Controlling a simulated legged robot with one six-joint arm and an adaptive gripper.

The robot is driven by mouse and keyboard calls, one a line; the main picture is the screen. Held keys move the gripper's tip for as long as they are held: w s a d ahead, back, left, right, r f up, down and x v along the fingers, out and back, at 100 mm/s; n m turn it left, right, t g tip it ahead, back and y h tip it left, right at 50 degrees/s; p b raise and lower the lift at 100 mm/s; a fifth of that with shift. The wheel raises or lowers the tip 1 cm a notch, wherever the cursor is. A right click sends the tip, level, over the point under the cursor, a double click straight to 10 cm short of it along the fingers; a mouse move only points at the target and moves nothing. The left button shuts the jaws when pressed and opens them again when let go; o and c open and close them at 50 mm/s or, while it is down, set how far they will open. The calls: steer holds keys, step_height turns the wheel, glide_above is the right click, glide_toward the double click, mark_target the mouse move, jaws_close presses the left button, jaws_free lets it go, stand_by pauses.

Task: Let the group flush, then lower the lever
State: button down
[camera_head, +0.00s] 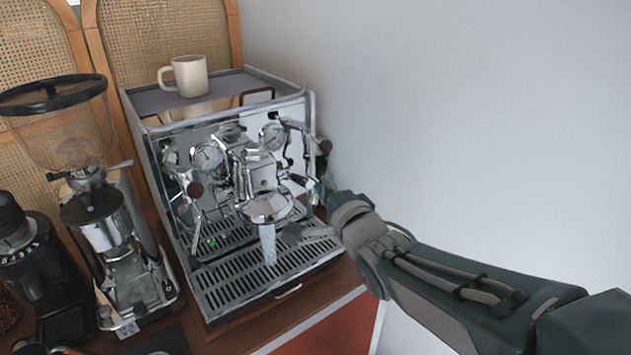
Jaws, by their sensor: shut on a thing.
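The chrome espresso machine (222,140) stands on the cart in the head view. Its group head (268,205) sticks out at the front. A pale stream of water (268,245) falls from the group to the drip tray. The lever (300,180) is on the right side of the group and looks raised. My gripper (315,208) reaches in from the right and is shut on the lever. Its fingers hide part of the lever, and the exact contact is small and hard to see. No portafilter shows in the group.
A beige mug (186,76) stands on top of the machine. The slatted drip tray (225,296) is below the group. A grinder (105,235) and a second dark grinder (28,262) stand at left. A bare wall (450,110) is at right.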

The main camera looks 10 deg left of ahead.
mark_target(304, 181)
steer(key=x, duration=0.7)
steer(key=shift+a+r, duration=0.15)
steer(key=shift+r, duration=0.1)
steer(key=shift+w+r, duration=0.1)
steer(key=shift+w, duration=0.05)
stand_by(1.1)
